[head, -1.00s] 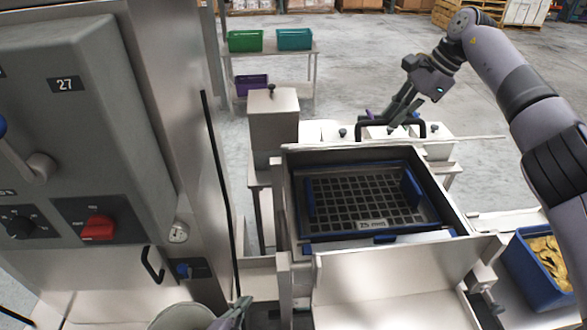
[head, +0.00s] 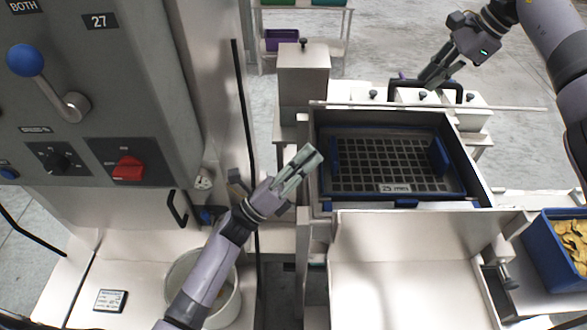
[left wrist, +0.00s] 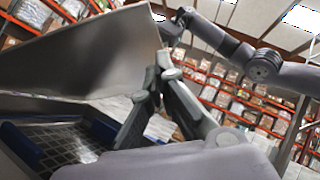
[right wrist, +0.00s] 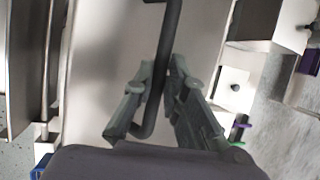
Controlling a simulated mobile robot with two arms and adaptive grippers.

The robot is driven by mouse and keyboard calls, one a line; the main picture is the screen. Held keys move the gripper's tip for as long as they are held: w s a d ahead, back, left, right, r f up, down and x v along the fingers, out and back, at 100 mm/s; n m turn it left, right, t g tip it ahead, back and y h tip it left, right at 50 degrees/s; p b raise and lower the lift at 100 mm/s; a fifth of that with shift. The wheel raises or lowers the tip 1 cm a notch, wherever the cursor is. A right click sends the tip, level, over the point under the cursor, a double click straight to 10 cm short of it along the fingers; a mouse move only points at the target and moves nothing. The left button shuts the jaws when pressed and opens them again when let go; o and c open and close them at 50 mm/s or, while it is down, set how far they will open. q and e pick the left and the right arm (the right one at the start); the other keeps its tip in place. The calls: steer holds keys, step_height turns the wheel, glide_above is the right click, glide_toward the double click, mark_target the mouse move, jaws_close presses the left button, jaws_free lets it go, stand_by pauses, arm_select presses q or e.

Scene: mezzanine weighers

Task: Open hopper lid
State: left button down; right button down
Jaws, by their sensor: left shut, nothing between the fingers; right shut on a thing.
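The hopper lid (head: 330,104) stands raised at the back of the hopper (head: 480,185), seen almost edge-on as a thin pale strip in the head view. Its metal panel (left wrist: 85,55) stands steeply over the hopper in the left wrist view. The black lid handle (head: 460,92) is on the far side. My right gripper (head: 426,84) is shut on this handle; the right wrist view shows the bar (right wrist: 168,45) between its fingers. My left gripper (head: 311,157) is shut and empty, above the hopper's left rim. The dark grid (head: 390,165) inside the hopper is uncovered.
A grey control cabinet (head: 100,100) with knobs and a blue-ball lever stands at left. A white bucket (head: 230,300) is below it. A blue bin of yellow chips (head: 550,265) is at right. A metal box (head: 303,80) stands behind the hopper's left corner.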

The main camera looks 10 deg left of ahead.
steer(key=shift+f, duration=0.25)
arm_select(q)
steer(key=w+d+r, duration=0.1)
steer(key=w+r, duration=0.3)
steer(key=r, duration=0.1)
steer(key=shift+w+d, duration=0.25)
steer(key=shift+d, duration=0.15)
steer(key=shift+r, duration=0.2)
arm_select(e)
steer(key=shift+w, duration=0.1)
arm_select(q)
steer(key=shift+w+a+r, duration=0.15)
steer(key=shift+w+r, duration=0.3)
steer(key=shift+r, duration=0.1)
steer(key=shift+w+a+r, duration=0.15)
steer(key=shift+w+r, duration=0.25)
steer(key=shift+r, duration=0.15)
arm_select(e)
steer(key=shift+a+f, duration=0.15)
steer(key=c, duration=2)
jaws_free()
steer(key=shift+c, duration=0.2)
steer(key=o, duration=0.4)
steer(key=shift+w+f, duration=0.1)
steer(key=shift+w, duration=0.15)
arm_select(q)
steer(key=shift+w+f, duration=0.2)
steer(key=shift+f, duration=0.05)
arm_select(e)
steer(key=shift+o, duration=0.2)
